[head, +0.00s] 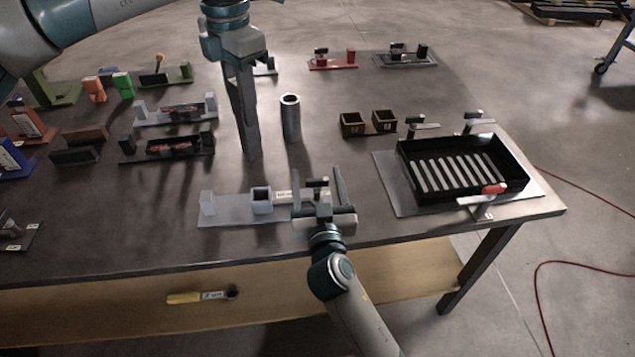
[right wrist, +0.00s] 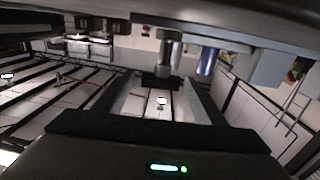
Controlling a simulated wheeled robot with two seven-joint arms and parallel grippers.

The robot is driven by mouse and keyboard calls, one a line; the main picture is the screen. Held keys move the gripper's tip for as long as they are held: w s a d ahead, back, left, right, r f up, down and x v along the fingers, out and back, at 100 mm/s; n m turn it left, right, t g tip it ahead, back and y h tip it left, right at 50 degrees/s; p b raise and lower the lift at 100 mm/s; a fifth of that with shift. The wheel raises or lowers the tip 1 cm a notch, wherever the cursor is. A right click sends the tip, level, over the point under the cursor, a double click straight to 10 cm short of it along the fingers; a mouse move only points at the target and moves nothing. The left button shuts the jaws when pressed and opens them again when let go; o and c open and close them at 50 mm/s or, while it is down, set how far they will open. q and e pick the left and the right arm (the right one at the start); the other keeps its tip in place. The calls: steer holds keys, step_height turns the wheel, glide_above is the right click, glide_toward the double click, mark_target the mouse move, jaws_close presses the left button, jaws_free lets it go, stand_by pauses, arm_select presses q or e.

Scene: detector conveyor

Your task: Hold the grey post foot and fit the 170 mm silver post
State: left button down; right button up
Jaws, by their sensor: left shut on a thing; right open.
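The grey post foot (head: 262,201) looks like a pale block with a dark square opening on top, on a flat grey plate (head: 230,212) near the table's front edge. My left gripper (head: 246,110) points down above the middle of the table. It is shut on a long, upright, dull grey piece that looks like the silver post (head: 253,145); the fingers hide much of it. It is behind the foot and apart from it. My right gripper (head: 321,192) is open, low at the plate's right end, right of the foot; its fingers also show in the right wrist view (right wrist: 162,105).
A hollow grey cylinder (head: 291,120) stands just right of my left gripper. Dark twin boxes (head: 368,123) and a black slotted tray (head: 515,185) with clamps are to the right. Several small fixtures crowd the left. Bare table lies between the cylinder and the plate.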

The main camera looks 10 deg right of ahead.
mark_target(248, 133)
jaws_close()
arm_select(q)
steer(key=shift+f+m, duration=3.2)
steer(key=shift+m, duration=0.2)
